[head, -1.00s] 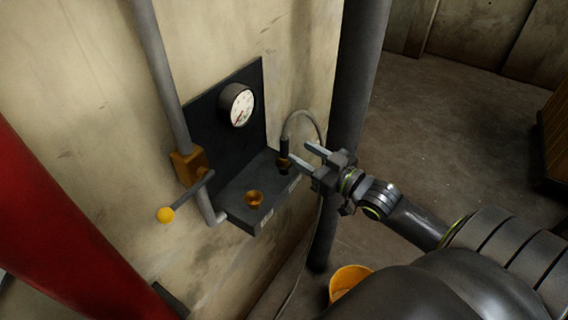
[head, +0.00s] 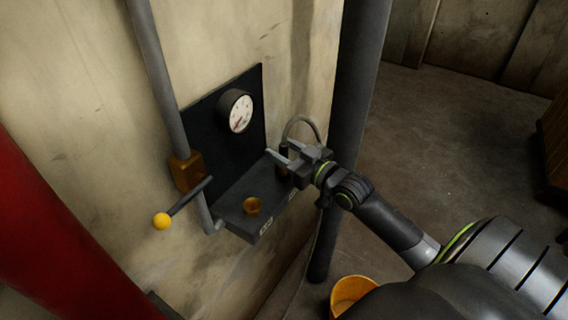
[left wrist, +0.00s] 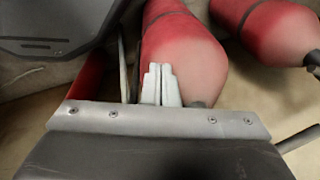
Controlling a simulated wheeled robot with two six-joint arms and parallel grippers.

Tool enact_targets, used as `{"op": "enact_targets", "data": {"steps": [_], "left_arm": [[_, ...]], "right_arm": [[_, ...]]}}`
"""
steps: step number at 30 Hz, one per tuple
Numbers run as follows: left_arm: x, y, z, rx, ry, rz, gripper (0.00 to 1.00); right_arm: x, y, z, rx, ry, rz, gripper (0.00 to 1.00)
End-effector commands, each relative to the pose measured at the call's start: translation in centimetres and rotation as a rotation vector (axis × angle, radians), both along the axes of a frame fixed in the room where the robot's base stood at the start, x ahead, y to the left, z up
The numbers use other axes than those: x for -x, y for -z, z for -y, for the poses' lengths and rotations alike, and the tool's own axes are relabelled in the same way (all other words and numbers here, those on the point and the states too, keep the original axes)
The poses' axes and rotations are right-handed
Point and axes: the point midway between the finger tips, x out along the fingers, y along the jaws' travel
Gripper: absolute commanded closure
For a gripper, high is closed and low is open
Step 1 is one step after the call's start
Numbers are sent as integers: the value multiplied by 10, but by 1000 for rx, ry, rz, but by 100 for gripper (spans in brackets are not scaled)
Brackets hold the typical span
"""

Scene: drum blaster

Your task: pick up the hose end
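The grey hose (head: 303,119) arches up beside the wall shelf in the head view. Its dark end (head: 283,158) stands upright at the back right of the shelf, partly hidden by my right gripper. My right gripper (head: 279,150) is open, its two fingers pointing left at the height of the hose end. One finger passes in front of the hose end and the other is near its top; I cannot tell whether they touch it. My left gripper (left wrist: 160,84) shows only in the left wrist view, with its pale fingers together and nothing visible between them.
The dark shelf (head: 236,222) carries a brass fitting (head: 251,205), with a gauge (head: 236,111) above. A yellow-knobbed lever (head: 163,221) projects at left. A dark vertical pipe (head: 352,110) stands behind my right gripper. An orange bucket (head: 347,291) is below. Red cylinders (left wrist: 185,50) show in the left wrist view.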

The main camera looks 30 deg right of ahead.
Motion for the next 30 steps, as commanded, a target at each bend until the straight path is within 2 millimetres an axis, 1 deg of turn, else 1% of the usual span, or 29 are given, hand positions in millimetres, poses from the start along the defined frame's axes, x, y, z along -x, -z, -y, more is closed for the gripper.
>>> {"op": "enact_targets", "data": {"steps": [1,9,10,17,20,23,30], "left_arm": [[0,0,0,0,0,0,100],[0,0,0,0,0,0,100],[0,0,0,0,0,0,100],[0,0,0,0,0,0,100],[0,-2,0,0,0,0,100],[0,-7,0,0,0,0,100],[0,-20,0,0,0,0,100]], "right_arm": [[0,0,0,0,0,0,63],[0,0,0,0,0,0,98],[0,0,0,0,0,0,100],[0,-1,0,1,0,1,100],[0,-4,0,1,-1,2,100],[0,-16,0,3,-2,4,100],[0,-61,0,6,-3,6,100]]}}
